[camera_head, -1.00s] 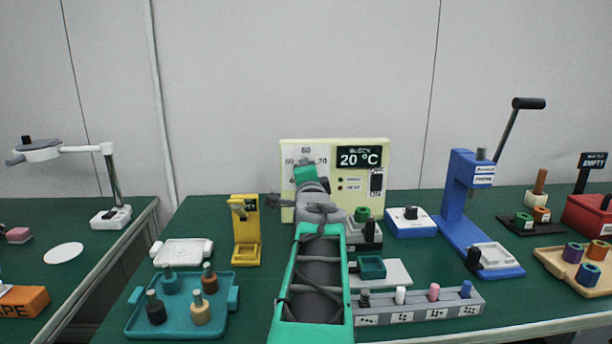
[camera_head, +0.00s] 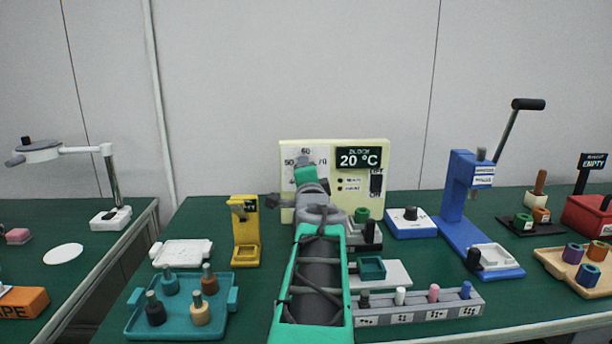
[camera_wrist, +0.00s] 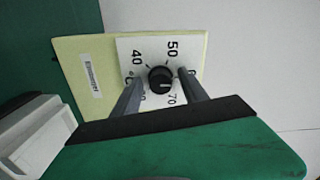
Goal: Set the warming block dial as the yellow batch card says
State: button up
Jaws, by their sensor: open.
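The warming block panel (camera_head: 350,205) is a cream board at the back of the bench, and its display (camera_head: 359,157) reads "BLOCK 20 °C". In the head view my arm hides the dial knob and part of its scale. In the wrist view the black round dial (camera_wrist: 160,80) sits on a white scale plate (camera_wrist: 128,47) with 40, 50 and 70 readable; other numbers are partly covered by my fingers. My gripper (camera_wrist: 160,75) is open, one finger on each side of the dial; I cannot tell whether either touches it. I cannot make out a yellow batch card.
A yellow stand (camera_head: 246,232) and a teal tray (camera_head: 178,322) with several pegs are left of my arm. A grey rack (camera_head: 420,309), a white box with a black knob (camera_head: 410,222) and a blue lever press (camera_head: 458,190) are right.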

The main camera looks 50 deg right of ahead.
jog(key=p+v, duration=0.1)
jog(key=v, duration=0.7)
